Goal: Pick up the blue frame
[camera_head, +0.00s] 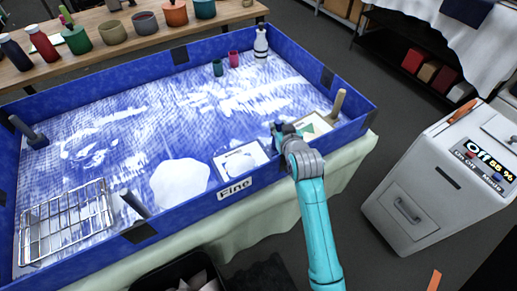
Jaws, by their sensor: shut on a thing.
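My gripper (277,129) is at the end of the teal arm, low over the right front part of a large blue-walled tray (345,93). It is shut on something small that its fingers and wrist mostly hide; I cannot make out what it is. I cannot clearly pick out a separate blue frame. A pale framed card (241,160) lies inside the front wall, just left of my gripper. Another card with a green triangle (309,127) lies just right of it, partly behind my wrist.
The tray's floor is patterned blue and white. A wire rack (68,222), a white patch (180,182), a white bottle (261,43) and two small cups (234,59) are in it. A wooden post (338,103) stands in the right corner. A white machine (437,185) stands right.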

